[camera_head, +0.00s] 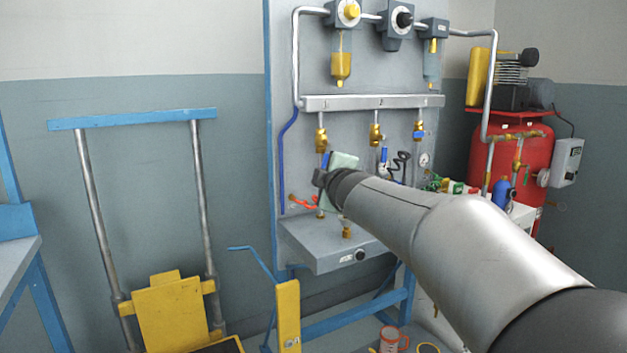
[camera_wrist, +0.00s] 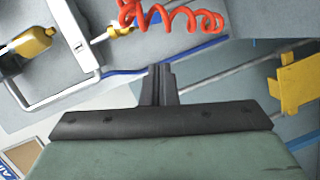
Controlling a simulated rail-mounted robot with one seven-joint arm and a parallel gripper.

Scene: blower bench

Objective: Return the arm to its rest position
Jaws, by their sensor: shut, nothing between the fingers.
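My arm reaches from the lower right of the head view toward the bench panel. My gripper (camera_head: 319,178) is at its far end, in front of the panel below the valves. In the wrist view my gripper (camera_wrist: 158,84) has its dark fingers together, with nothing between them. A red coiled hose (camera_wrist: 175,14) is beyond the fingers at the top of the wrist view. My arm and hand hide part of the panel behind them.
The grey panel (camera_head: 285,150) carries brass valves (camera_head: 321,140). A grey shelf box (camera_head: 325,255) juts out below my gripper. A red tank (camera_head: 510,160) stands right. A yellow-and-blue lift frame (camera_head: 172,312) stands left. Cups (camera_head: 392,340) sit low at the front.

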